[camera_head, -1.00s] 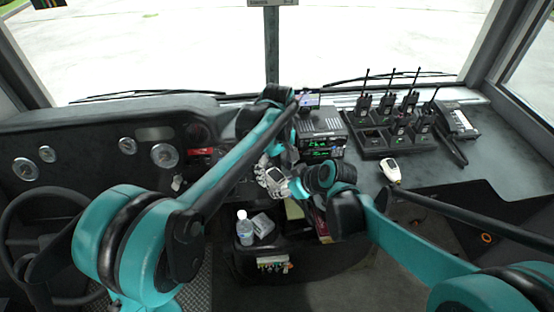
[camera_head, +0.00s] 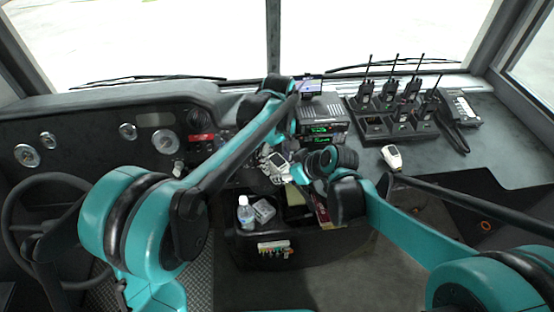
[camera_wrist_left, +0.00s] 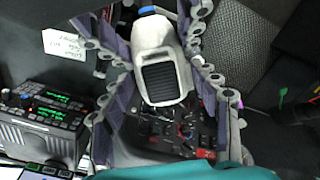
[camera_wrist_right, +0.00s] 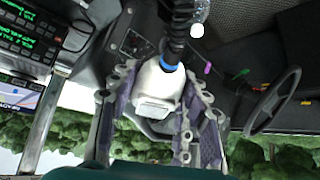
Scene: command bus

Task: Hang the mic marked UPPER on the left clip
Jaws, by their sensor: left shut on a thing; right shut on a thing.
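A white hand mic (camera_head: 280,161) with a blue ring is held in front of the middle of the dash, below the radio units. My left gripper (camera_head: 267,154) and right gripper (camera_head: 294,169) meet there and both appear shut on this same mic. In the left wrist view the mic (camera_wrist_left: 162,75) shows its dark grille between the fingers. No UPPER marking is legible. The left clip cannot be made out.
Another white mic (camera_head: 391,157) lies on the right dash near a charger with several handheld radios (camera_head: 385,128). Stacked radio units (camera_head: 322,119) stand at the centre. A bin below holds a bottle (camera_head: 246,213). A paper note (camera_wrist_left: 65,44) is unreadable.

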